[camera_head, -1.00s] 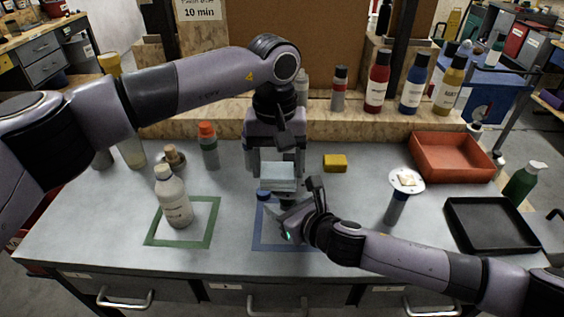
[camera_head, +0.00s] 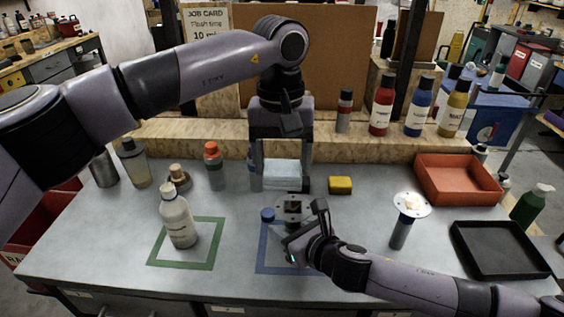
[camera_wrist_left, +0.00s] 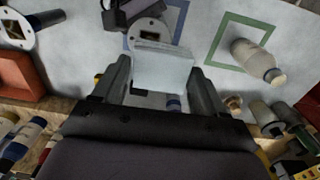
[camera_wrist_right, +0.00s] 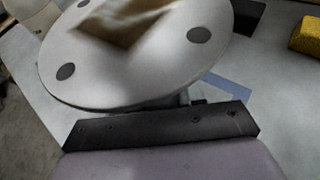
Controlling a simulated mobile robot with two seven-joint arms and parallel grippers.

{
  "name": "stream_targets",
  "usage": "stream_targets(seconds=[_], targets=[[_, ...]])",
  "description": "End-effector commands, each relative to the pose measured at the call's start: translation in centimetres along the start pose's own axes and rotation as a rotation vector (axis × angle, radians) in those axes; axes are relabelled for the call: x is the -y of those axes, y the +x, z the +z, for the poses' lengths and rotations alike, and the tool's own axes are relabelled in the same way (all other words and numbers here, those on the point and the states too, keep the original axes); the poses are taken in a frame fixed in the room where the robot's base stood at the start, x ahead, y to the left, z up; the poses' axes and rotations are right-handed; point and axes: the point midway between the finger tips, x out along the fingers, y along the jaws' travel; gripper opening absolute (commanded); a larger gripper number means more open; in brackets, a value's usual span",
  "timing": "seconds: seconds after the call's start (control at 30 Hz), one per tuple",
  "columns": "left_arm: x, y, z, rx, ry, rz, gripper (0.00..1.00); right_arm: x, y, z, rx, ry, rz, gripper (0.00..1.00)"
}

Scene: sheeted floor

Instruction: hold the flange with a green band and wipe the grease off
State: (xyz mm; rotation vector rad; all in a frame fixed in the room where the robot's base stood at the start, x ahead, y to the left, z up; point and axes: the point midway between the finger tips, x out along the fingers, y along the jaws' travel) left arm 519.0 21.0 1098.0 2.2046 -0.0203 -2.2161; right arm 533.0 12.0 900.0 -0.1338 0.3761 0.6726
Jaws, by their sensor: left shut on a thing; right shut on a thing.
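My left gripper (camera_head: 282,172) is shut on a pale blue wiping block (camera_head: 283,176), which also shows between its fingers in the left wrist view (camera_wrist_left: 163,68). My right gripper (camera_head: 304,224) is shut on a grey flange (camera_head: 291,206) above the blue outlined square. The flange's round face with bolt holes fills the top of the right wrist view (camera_wrist_right: 160,65), with a blurred brown patch at its middle. The block is apart from the flange, farther back. No green band shows on the held flange; its stem is mostly hidden.
A second flange (camera_head: 412,204) with a pale smear stands at right, near a red tray (camera_head: 457,190) and a black tray (camera_head: 462,266). A white bottle (camera_head: 179,220) stands in the green outlined square (camera_head: 217,242). A yellow sponge (camera_head: 340,185) lies behind. Several bottles line the back ledge.

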Motion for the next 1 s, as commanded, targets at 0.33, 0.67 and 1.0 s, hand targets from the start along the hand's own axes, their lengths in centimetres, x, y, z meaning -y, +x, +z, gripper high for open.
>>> stream_targets(seconds=[0.33, 0.67, 1.0], targets=[[-0.1, -1.3, 0.0, -0.002, 0.001, 0.001, 0.39, 0.4, 0.0, -0.7, -0.013, -0.001, -0.01, 0.0], [-0.1, -3.0, 0.0, 0.0, 0.001, 0.0, 0.39, 0.4, 0.0, -0.6, -0.012, -0.001, -0.01, 0.0], [-0.1, -3.0, 0.0, 0.0, 0.001, 0.0, 0.39, 0.3, 0.0, -0.5, -0.01, -0.001, -0.009, 0.47]])
